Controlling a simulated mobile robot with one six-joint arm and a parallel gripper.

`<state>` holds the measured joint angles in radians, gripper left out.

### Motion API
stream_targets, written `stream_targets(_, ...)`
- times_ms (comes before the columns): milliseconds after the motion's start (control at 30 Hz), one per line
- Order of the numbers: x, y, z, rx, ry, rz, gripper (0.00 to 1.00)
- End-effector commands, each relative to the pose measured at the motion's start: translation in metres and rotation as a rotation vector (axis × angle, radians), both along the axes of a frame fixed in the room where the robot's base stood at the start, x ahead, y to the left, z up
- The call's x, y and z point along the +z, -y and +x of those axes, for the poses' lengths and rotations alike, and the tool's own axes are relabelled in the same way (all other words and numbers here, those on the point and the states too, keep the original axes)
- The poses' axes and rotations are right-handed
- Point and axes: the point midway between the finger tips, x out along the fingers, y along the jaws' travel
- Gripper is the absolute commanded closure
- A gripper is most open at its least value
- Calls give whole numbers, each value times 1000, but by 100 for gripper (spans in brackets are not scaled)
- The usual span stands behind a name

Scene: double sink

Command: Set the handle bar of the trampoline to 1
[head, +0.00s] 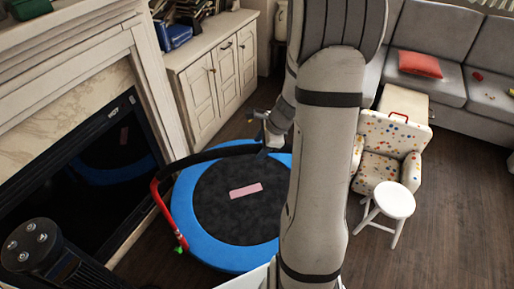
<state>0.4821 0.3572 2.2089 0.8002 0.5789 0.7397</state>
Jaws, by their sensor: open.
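The trampoline has a blue rim (187,214) and a dark round mat with a pink patch on it; it stands on the floor in the head view. Its handle bar (157,193) is red with a green tip at the lower left, and a black padded part curves up and right over the far rim. My gripper (263,150) is open near the right end of the black part. Whether it touches the bar or has it between the fingers is hard to tell. My arm hides the trampoline's right side.
A fireplace with a dark screen (90,180) stands close on the left. A white cabinet (212,70) is behind. A white stool (394,200), a dotted armchair (380,165) and a grey sofa (437,85) are right. The floor at the lower right is clear.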

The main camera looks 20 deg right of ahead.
Motion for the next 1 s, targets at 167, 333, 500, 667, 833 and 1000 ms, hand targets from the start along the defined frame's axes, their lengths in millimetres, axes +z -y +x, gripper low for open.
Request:
stream_targets(167, -26, -12, 9, 10, -2, 1, 47)
stream_targets(333, -38, -18, 14, 14, -1, -1, 47)
stream_targets(500, -39, -19, 15, 14, 1, -1, 47)
stream_targets(667, -39, -19, 15, 15, 0, -1, 50)
stream_targets(833, -39, -19, 15, 16, 1, -1, 64)
stream_targets(1000, -39, -19, 15, 16, 1, -1, 78)
